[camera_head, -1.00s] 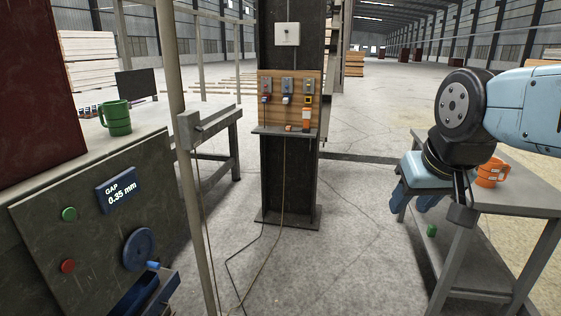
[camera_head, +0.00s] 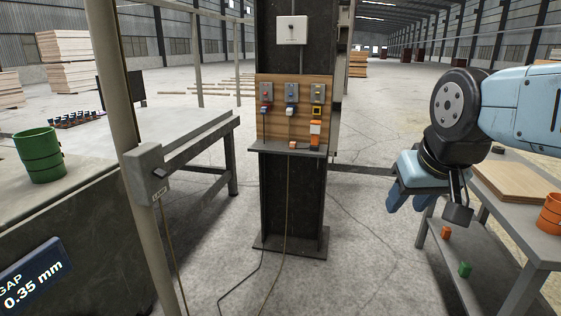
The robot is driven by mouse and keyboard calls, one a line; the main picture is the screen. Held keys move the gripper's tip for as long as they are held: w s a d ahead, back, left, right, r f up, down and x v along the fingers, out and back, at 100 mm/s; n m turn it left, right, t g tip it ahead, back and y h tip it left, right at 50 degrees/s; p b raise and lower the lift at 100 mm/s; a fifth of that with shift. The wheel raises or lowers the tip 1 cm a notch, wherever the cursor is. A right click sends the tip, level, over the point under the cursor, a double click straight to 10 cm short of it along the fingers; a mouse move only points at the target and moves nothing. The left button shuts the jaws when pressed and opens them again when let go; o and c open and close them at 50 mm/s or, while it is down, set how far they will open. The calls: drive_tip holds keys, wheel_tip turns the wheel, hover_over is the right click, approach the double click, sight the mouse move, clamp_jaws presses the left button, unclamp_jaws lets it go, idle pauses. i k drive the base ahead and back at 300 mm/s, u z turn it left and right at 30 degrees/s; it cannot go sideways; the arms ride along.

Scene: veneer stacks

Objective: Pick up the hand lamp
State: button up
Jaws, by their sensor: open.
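An upright orange and white object (camera_head: 315,134), which looks like the hand lamp, stands on the small shelf (camera_head: 268,148) of the dark column, at the right end below the yellow-marked socket. Its details are too small to be sure. My gripper (camera_head: 409,203) hangs from the arm at the right, fingers downward, open and empty. In the picture it is right of the shelf and lower, well apart from the object.
A wooden panel (camera_head: 275,92) carries several sockets and plugs; cables hang to the floor. A post with a grey box (camera_head: 144,172) and a bench (camera_head: 200,130) stand left. A green mug (camera_head: 39,155) is far left. A grey table (camera_head: 540,252) with an orange mug (camera_head: 550,214) is right.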

sight(314, 124)
drive_tip(key=u, duration=0.05)
drive_tip(key=i, duration=1.9)
drive_tip(key=z, duration=0.75)
drive_tip(key=k, duration=0.9)
drive_tip(key=z, duration=0.2)
drive_tip(key=i, duration=0.45)
